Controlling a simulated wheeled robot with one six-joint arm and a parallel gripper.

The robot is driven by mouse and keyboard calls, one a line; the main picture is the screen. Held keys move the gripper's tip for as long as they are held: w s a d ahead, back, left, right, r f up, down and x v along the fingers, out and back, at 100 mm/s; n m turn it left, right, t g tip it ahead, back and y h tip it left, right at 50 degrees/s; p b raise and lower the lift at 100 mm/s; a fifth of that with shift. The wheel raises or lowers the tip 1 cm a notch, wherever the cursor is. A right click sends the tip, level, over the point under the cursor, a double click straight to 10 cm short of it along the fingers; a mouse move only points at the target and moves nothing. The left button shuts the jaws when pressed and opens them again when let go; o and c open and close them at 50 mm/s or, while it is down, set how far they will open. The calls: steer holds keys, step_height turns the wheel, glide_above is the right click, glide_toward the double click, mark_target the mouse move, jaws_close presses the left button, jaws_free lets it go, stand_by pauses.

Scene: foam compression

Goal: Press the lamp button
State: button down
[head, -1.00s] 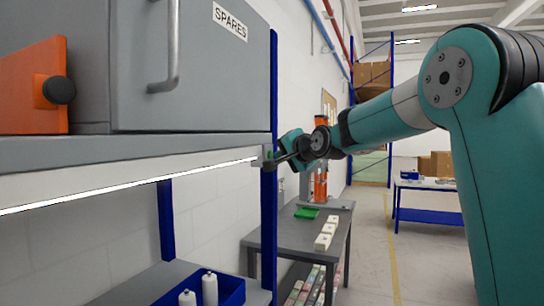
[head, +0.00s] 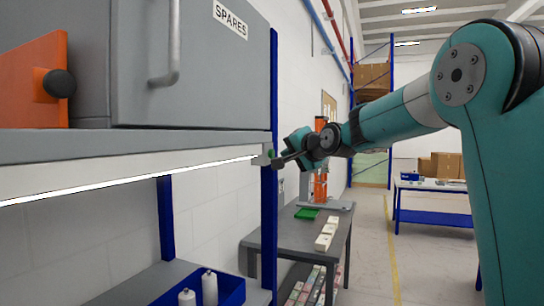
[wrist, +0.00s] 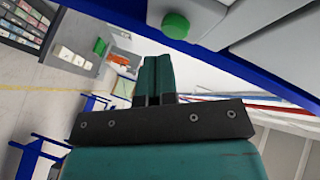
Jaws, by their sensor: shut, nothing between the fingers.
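The green lamp button (head: 272,154) sits on the end face of the shelf's light rail. It also shows in the wrist view (wrist: 176,25), round and unobstructed. The lamp strip (head: 130,181) under the shelf glows white. My gripper (head: 277,165) is just right of and slightly below the button in the head view. In the wrist view my fingers (wrist: 153,58) are shut together and empty, with a visible gap between their tips and the button.
The grey cabinet marked SPARES (head: 215,75) and an orange part (head: 30,85) stand on the shelf (head: 150,143). A blue post (head: 268,220) is beside the rail end. A blue bin (head: 228,292) with white bottles is below. A grey table (head: 295,238) stands behind.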

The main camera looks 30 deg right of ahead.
steer(key=shift+s+d+b, duration=0.35)
steer(key=shift+s+d, duration=0.4)
steer(key=shift+s, duration=0.25)
steer(key=shift+s+d+b, duration=0.3)
steer(key=shift+s+d, duration=0.45)
steer(key=shift+s, duration=0.25)
